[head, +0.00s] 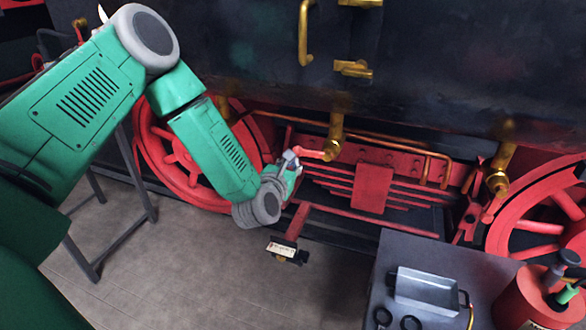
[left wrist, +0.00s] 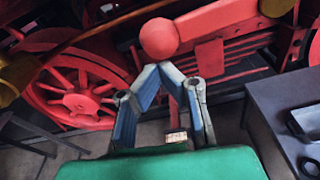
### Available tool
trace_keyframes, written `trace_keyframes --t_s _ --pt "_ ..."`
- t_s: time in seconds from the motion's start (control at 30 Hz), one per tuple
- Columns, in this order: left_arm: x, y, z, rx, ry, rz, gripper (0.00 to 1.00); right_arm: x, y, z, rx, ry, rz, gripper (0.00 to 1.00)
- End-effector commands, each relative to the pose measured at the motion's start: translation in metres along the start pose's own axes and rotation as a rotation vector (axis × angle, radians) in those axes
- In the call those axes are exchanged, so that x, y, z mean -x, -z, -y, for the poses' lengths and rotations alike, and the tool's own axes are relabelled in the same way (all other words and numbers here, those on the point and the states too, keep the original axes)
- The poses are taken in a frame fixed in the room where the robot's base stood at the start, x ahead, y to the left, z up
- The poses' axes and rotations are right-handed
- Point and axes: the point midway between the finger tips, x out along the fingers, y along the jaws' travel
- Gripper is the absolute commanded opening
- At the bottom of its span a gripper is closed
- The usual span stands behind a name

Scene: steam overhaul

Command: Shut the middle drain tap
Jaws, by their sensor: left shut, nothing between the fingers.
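The middle drain tap (head: 334,138) is a brass fitting hanging below the dark boiler side. Its red lever (head: 310,153) points left from the brass body, roughly level. In the left wrist view the lever's round red ball end (left wrist: 159,38) is just beyond the fingertips, with the red bar (left wrist: 215,20) running up to the right. My left gripper (head: 295,153) is at the lever's free end. Its fingers meet at the tips in the left wrist view (left wrist: 160,68), shut and empty. I cannot tell whether they touch the ball. My right gripper is out of view.
Another brass tap (head: 497,180) with a red lever hangs at the right. Red spoked wheels (head: 185,150) stand on both sides. A brass pipe (head: 390,142) runs behind the middle tap. A grey table (head: 400,250) with a metal tray (head: 428,291) stands at the front right.

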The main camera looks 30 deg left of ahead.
Motion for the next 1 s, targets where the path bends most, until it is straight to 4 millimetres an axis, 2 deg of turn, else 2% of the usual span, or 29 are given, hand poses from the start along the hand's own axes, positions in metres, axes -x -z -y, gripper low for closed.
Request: trace_keyframes --t_s 0.07,0.33,0.47,0.73,1.0 --pt "0.002 -0.006 0.003 -0.002 0.003 0.001 0.0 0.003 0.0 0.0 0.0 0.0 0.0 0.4" --pt "0.004 -0.008 0.007 -0.007 0.001 0.001 0.0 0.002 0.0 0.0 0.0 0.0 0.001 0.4" --pt "0.004 -0.009 0.005 -0.01 0.0 0.001 0.0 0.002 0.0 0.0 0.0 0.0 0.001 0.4" --pt "0.006 -0.022 -0.002 -0.077 -0.011 0.007 0.0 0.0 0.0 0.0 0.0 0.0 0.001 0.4" --pt "0.006 -0.025 0.0 -0.077 -0.014 0.014 0.0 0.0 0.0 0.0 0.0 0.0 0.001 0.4"
